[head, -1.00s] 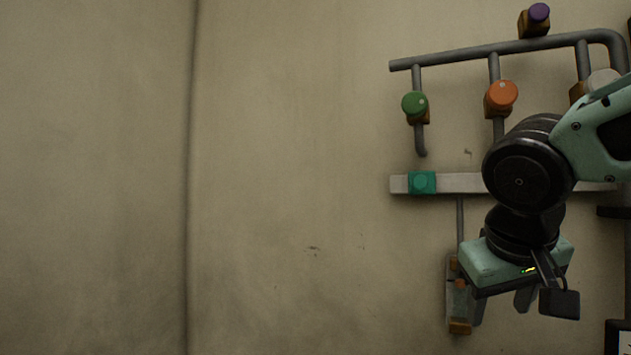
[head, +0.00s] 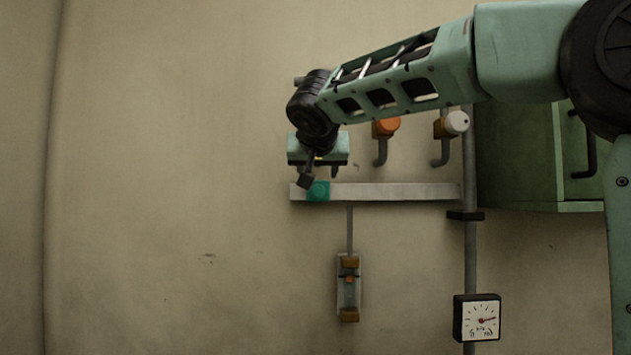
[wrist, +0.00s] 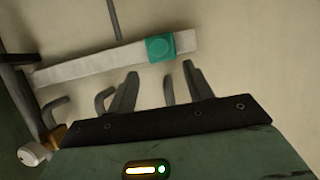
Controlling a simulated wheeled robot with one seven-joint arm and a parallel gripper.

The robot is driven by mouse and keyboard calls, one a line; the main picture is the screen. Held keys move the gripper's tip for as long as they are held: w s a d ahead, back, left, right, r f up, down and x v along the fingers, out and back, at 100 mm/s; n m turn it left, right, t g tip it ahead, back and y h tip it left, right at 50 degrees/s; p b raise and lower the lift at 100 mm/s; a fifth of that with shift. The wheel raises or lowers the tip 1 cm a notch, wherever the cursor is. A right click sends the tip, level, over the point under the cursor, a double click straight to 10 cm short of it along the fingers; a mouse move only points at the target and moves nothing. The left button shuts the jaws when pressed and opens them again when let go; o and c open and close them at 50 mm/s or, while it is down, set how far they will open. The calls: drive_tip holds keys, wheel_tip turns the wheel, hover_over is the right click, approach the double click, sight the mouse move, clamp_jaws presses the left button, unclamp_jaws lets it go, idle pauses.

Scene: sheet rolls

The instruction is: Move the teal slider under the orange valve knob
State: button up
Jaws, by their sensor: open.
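The teal slider (head: 318,191) sits near the left end of a pale horizontal rail (head: 400,192) on the wall. The orange valve knob (head: 387,127) is above the rail and to the right of the slider, partly covered by my arm. My gripper (head: 322,170) points down just above the slider, open and empty. In the wrist view the slider (wrist: 160,48) lies just beyond the fingertips of my gripper (wrist: 160,70), roughly in line with the gap between them. I cannot tell whether a finger touches it.
A white knob (head: 457,122) is right of the orange one. A vertical pipe (head: 470,250) with a gauge (head: 480,318) stands by the rail's right end. A green cabinet (head: 530,150) is at the right. A sight glass (head: 348,288) hangs below. The rail right of the slider is clear.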

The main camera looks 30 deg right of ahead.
sight(319, 188)
drive_tip(key=p+x, duration=0.3)
drive_tip(key=x, duration=0.6)
drive_tip(key=shift+w+d+f, duration=0.1)
drive_tip(key=shift+c, duration=0.3)
drive_tip(key=c, duration=1)
drive_tip(key=shift+d, duration=0.1)
clamp_jaws()
